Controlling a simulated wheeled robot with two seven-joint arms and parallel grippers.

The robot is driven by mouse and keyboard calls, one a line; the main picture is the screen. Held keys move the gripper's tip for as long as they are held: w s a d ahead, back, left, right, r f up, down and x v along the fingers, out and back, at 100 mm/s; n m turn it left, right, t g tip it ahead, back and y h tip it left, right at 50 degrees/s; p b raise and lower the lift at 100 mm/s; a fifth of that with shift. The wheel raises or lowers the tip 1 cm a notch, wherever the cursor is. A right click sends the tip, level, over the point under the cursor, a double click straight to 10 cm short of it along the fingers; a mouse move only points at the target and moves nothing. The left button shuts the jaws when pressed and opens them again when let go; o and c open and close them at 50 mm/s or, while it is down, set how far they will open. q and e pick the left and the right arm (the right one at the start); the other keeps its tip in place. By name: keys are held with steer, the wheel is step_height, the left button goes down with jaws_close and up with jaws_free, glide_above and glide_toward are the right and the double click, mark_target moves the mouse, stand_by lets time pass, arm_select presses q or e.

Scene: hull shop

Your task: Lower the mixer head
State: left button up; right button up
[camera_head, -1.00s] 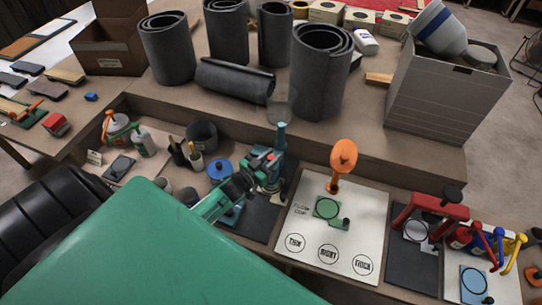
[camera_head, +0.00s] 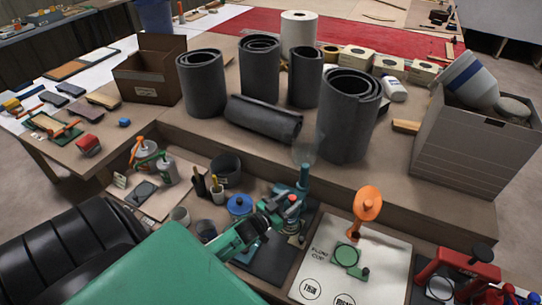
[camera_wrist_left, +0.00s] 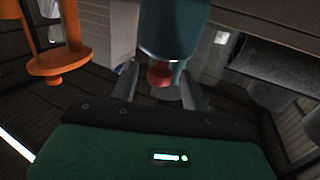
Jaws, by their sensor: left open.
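The mixer (camera_head: 303,176) is a teal stand on a dark mat, with a teal, grey and red body low at its front. My left gripper (camera_head: 266,219) reaches in from the left, close to the front of that body. In the left wrist view a rounded teal part of the mixer (camera_wrist_left: 174,28) with a red knob (camera_wrist_left: 160,74) lies ahead. The two open fingers stand either side of the knob, and I cannot tell whether they touch it. The mixer's lower part is partly hidden by my arm. My right gripper is out of view.
A blue-lidded pot (camera_head: 239,206) and a dark tub (camera_head: 225,169) stand left of the mixer. An orange flow-cup stand (camera_head: 368,203) on a white board is to the right. A raised shelf with dark rolls (camera_head: 347,115) and a grey box (camera_head: 465,145) is behind.

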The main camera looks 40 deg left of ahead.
arm_select(q)
steer(key=s+a+b, duration=0.2)
steer(key=s, duration=1)
steer(key=shift+d, duration=0.15)
